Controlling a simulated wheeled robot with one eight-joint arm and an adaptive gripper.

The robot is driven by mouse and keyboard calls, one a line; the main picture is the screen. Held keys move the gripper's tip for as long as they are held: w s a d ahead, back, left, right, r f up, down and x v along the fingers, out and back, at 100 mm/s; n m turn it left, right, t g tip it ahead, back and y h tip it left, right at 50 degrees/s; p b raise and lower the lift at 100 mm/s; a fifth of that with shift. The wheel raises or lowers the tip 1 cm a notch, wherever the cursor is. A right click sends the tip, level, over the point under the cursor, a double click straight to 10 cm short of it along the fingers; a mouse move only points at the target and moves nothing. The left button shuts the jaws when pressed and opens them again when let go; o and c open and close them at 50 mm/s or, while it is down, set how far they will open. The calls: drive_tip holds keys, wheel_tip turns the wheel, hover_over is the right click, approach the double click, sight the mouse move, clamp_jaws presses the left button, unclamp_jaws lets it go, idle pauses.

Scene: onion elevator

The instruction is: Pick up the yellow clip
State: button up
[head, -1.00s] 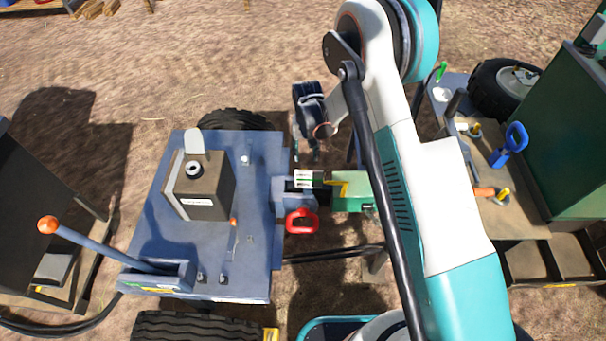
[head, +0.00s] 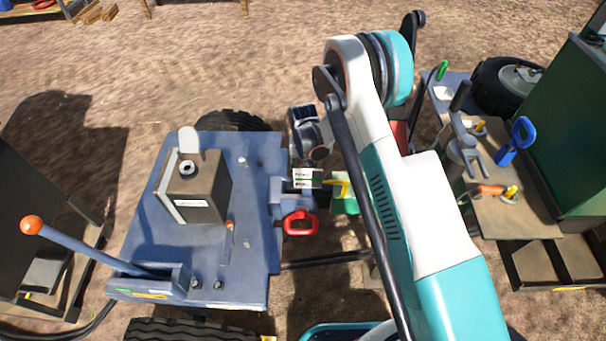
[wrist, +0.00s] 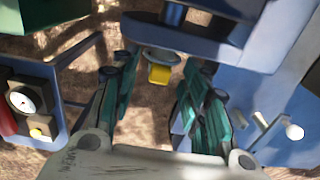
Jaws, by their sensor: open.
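A yellow clip (wrist: 159,74) shows in the wrist view, with a grey loop at its upper end, in front of the blue machine's edge. My gripper (wrist: 158,63) is open, with one teal finger on each side of the clip in the picture. No finger visibly touches the clip, and I cannot tell the depth between them.
The blue machine (head: 255,225) carries a dark box (head: 196,190) and an orange-knobbed lever (head: 32,226). A bench (head: 485,205) with tools is at the right. Open dirt lies behind.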

clamp_jaws()
drive_tip(key=shift+r, duration=0.1)
